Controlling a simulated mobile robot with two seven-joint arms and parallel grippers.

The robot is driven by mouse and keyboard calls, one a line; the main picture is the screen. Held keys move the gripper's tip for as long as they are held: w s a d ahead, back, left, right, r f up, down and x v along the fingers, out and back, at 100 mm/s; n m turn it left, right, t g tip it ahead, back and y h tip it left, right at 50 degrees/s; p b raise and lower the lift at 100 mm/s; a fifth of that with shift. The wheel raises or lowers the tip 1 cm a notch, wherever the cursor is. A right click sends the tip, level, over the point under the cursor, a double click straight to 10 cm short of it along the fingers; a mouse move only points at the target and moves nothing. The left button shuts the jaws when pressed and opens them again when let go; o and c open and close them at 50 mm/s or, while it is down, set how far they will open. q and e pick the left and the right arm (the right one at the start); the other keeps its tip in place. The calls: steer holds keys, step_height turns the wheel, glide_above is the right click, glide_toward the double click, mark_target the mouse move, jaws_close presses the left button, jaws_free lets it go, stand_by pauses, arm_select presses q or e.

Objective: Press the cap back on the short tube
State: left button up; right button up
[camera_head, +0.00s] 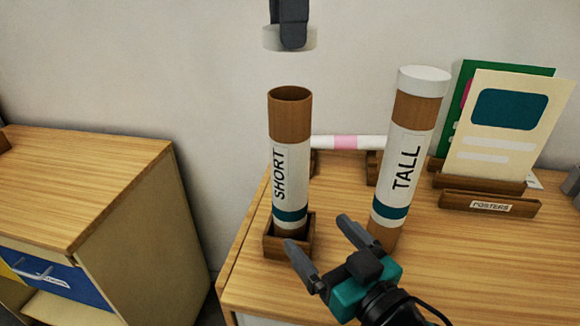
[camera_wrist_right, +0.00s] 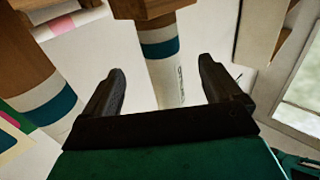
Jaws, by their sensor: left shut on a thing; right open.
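The short tube (camera_head: 290,115) stands upright in a small wooden holder (camera_head: 288,246), its top open and dark inside. It also shows in the right wrist view (camera_wrist_right: 163,55), between the fingers there. My left gripper (camera_head: 292,42) is shut on the white cap (camera_head: 272,40) and holds it above the tube's mouth, clearly apart from it. My right gripper (camera_head: 320,233) is open and empty, in front of the tube's lower part and low over the table. The fingers' far sides and the tube's back are hidden.
The tall tube (camera_head: 408,112) with a white cap stands just right of the short tube. A pink and white roll (camera_head: 345,142) lies behind them. A poster rack (camera_head: 488,203) stands at right. The table (camera_head: 480,275) is clear in front. A cabinet (camera_head: 80,180) stands left, across a gap.

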arm_select(q)
steer(key=shift+w, duration=0.15)
steer(key=shift+s, duration=0.3)
steer(key=shift+w, duration=0.1)
arm_select(e)
steer(key=x, duration=1.2)
steer(key=shift+s, duration=0.1)
steer(key=c, duration=1.5)
arm_select(q)
glide_above(290, 108)
steer(key=w, duration=0.3)
steer(key=shift+a+f, duration=0.15)
steer(key=shift+f, duration=2.35)
steer(key=shift+f, duration=0.9)
steer(key=shift+f, duration=0.65)
